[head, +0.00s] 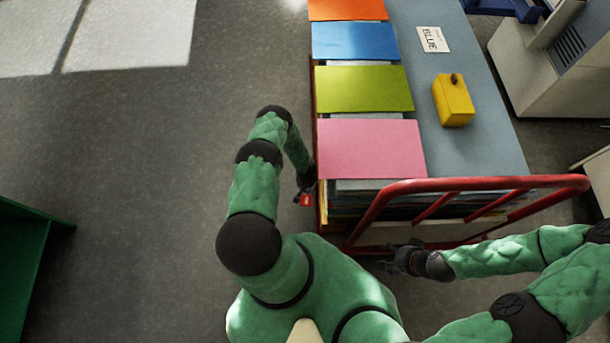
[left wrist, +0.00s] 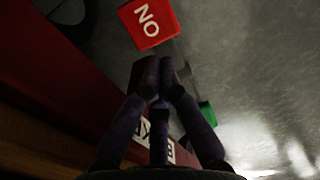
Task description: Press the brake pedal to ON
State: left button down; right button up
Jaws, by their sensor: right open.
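The red pedal (left wrist: 150,22) has white lettering, ON, which appears upside down in the left wrist view. It also shows in the head view (head: 306,200) as a small red patch low beside the cart's left side. My left gripper (left wrist: 157,68) has its fingertips together with nothing seen between them. Its tips are just below the red pedal in the picture; I cannot tell whether they touch it. A small green part (left wrist: 208,114) is on the right, partly behind a finger. My right gripper (head: 390,262) is open and empty near the cart's red handle.
The cart's red push handle (head: 470,184) crosses between my arms. Pink, green, blue and orange sheets lie on stacks along the cart's left, with a yellow box (head: 453,100) on its grey top. Open floor (head: 150,150) lies left. A green object (head: 25,260) stands far left.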

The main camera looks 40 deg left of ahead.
pick_arm(q)
notch_tip(320, 180, up, 5)
jog(key=shift+f+p, duration=0.15)
jog(key=shift+p, duration=0.75)
pick_arm(e)
notch_tip(320, 180, up, 2)
